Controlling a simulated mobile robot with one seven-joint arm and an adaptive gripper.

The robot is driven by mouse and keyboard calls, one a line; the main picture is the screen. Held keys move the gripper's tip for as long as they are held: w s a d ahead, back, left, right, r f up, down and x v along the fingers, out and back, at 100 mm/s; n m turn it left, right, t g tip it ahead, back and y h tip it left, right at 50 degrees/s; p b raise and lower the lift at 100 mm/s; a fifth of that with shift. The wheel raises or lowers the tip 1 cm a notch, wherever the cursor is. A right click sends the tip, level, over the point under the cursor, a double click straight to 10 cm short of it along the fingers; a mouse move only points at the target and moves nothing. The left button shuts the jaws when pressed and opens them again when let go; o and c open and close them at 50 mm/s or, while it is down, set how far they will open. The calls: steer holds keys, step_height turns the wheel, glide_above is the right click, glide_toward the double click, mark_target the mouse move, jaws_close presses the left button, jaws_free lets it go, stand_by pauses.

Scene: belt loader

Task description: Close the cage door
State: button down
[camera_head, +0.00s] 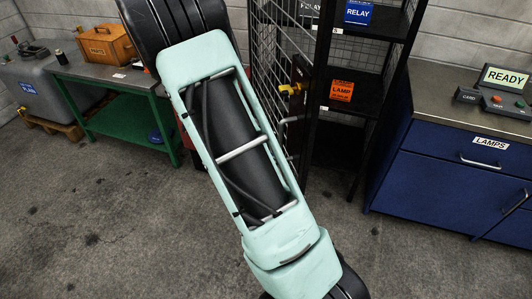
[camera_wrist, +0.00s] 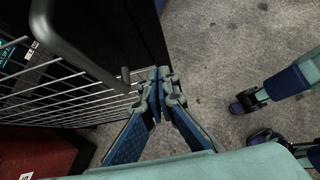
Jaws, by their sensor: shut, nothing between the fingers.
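The cage door (camera_head: 268,55) is a mesh panel in a black frame, left of the cage's shelves in the head view. It stands swung open, leaving the shelf front uncovered. A yellow and red latch piece (camera_head: 292,88) shows at its edge. In the wrist view, white mesh (camera_wrist: 60,95) fills the left side, with a grey bar handle (camera_wrist: 75,50) across its upper part. My gripper (camera_wrist: 158,78) is shut and empty, its tips close to the mesh and bar end; I cannot tell whether they touch. In the head view my arm hides the gripper.
Cage shelves (camera_head: 352,55) carry a blue RELAY sign and an orange LAMP sign (camera_head: 342,90). A blue cabinet (camera_head: 440,190) stands to the right, a green bench (camera_head: 120,115) to the left. The front floor is clear.

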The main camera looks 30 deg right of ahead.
mark_target(302, 164)
steer(key=shift+s+d+f+p, duration=0.15)
steer(key=shift+s+d+f, duration=0.05)
steer(key=shift+d, duration=0.6)
steer(key=shift+s+d+f+p, duration=0.15)
steer(key=shift+s+d, duration=0.05)
steer(key=shift+d, duration=0.6)
steer(key=shift+s+d+f+p, duration=0.15)
steer(key=shift+s+d+f, duration=0.05)
steer(key=shift+d, duration=0.6)
